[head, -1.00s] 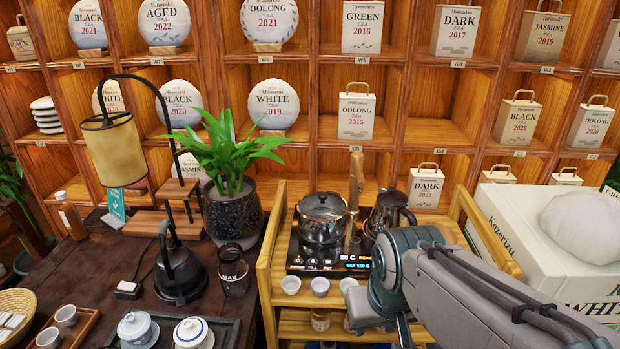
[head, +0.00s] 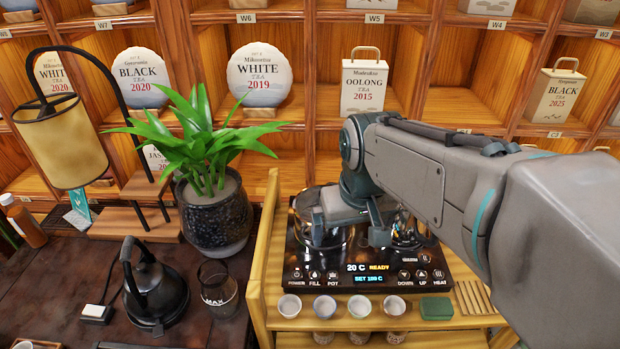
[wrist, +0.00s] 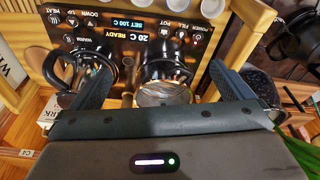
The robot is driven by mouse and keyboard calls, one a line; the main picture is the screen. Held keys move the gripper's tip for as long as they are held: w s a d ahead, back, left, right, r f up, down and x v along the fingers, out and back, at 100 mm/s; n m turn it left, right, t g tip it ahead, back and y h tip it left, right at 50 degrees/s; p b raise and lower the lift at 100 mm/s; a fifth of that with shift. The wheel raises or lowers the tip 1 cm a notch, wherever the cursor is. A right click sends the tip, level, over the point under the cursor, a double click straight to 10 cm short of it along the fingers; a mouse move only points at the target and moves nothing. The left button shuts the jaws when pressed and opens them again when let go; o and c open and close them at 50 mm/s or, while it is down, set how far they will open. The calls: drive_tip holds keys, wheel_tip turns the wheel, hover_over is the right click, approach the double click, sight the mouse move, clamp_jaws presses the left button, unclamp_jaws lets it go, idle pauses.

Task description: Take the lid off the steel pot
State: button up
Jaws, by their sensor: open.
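The steel pot (head: 304,208) stands on the black control-panel hob, mostly hidden behind my gripper in the head view. In the wrist view the pot (wrist: 165,70) shows between my two fingers, with its shiny round lid (wrist: 163,93) toward the gripper's palm. The lid's knob cannot be made out. My gripper (wrist: 161,68) is open and empty, over the pot, one finger on each side of it in the picture. In the head view my gripper (head: 350,236) hangs over the hob. Whether the fingers touch anything cannot be told.
A dark-handled glass kettle (wrist: 88,72) is close beside the pot, partly behind one finger. The hob (head: 370,275) reads 20 C READY. Small white cups (head: 332,306) line the wooden cart's front. A potted plant (head: 215,205) stands left of the cart; shelves rise behind.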

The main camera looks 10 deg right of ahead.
drive_tip(key=w+r+n+g, duration=0.2)
drive_tip(key=w+r, duration=0.1)
drive_tip(key=w, duration=1.8)
drive_tip(key=f, duration=1.3)
drive_tip(key=shift+s+b, duration=0.25)
drive_tip(key=shift+b, duration=0.15)
drive_tip(key=shift+c, duration=0.3)
